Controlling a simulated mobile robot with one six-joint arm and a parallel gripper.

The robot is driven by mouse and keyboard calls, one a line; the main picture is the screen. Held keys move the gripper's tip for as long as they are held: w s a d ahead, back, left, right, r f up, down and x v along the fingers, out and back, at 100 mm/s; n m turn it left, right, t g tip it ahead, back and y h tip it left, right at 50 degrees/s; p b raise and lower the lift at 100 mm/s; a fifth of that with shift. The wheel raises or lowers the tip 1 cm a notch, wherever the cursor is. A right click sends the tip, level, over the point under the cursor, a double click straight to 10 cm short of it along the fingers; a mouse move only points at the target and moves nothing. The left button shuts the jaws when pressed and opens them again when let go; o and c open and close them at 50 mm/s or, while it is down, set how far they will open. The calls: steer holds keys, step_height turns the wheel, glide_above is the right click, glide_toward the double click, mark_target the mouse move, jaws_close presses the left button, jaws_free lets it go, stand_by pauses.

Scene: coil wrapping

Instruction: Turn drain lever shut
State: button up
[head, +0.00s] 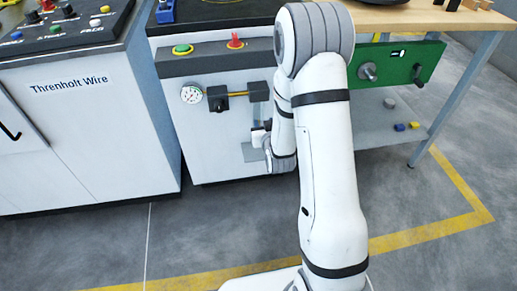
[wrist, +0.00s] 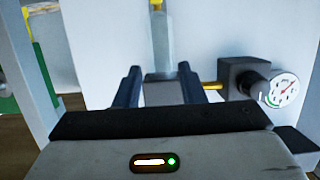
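The drain lever appears to be the pale grey upright bar (wrist: 163,45) between my gripper's fingers in the wrist view, with a yellow part at its top edge. In the head view a similar grey bar (head: 257,109) hangs below the right end of the dark valve fitting (head: 261,88). My gripper (wrist: 160,69) is open, with its two dark fingers apart on either side of the bar and a visible gap on each side. I cannot tell how deep the bar sits between them. In the head view my arm hides part of this area.
A round gauge (head: 191,94) and a dark block (head: 217,98) sit left of the lever, joined to the fitting by a yellow pipe (head: 238,94). Green (head: 183,49) and red (head: 235,43) controls are above. A green crank panel (head: 425,62) is right of my arm. The front floor is clear.

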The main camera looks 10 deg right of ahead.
step_height(320, 180, down, 12)
steer(key=t+b, duration=0.3)
steer(key=b, duration=0.3)
steer(key=w, duration=0.2)
steer(key=w+b, duration=0.1)
steer(key=w, duration=0.4)
steer(key=shift+r+b, duration=0.25)
steer(key=shift+b, duration=0.1)
steer(key=shift+s, duration=0.1)
steer(key=shift+c, duration=0.2)
jaws_close()
steer(key=shift+a, duration=0.1)
